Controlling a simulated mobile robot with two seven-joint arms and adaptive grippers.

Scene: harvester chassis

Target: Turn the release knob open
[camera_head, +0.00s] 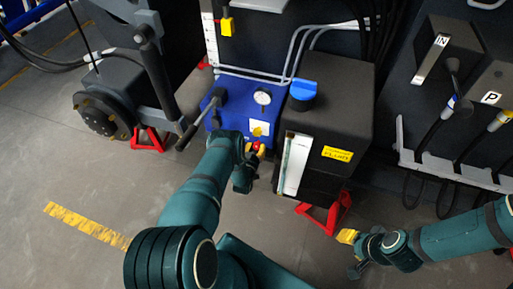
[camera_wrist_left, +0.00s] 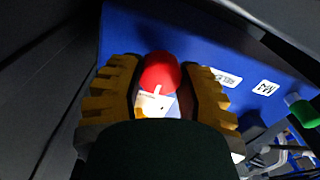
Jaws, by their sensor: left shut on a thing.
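The red release knob (camera_wrist_left: 159,72) sits on a blue block (camera_wrist_left: 190,45) in the left wrist view, between the two ridged yellow-brown fingers of my left gripper (camera_wrist_left: 160,85). The gripper is shut on the knob. A white pointer mark shows on the knob's lower edge. A label beginning "RELE" (camera_wrist_left: 227,78) is beside the right finger. In the head view the knob (camera_head: 256,146) is a small red spot at the front of the blue unit (camera_head: 228,118), partly hidden by my left gripper (camera_head: 257,150). My right gripper (camera_head: 349,250) is over the floor at lower right, away from the unit; its opening is unclear.
A black fluid tank (camera_head: 350,115) with a blue cap (camera_head: 303,90) stands right of the blue unit. A gauge (camera_head: 263,97) is on the unit's top. A green knob (camera_wrist_left: 304,113) shows at right in the wrist view. Open floor (camera_head: 60,180) lies at left.

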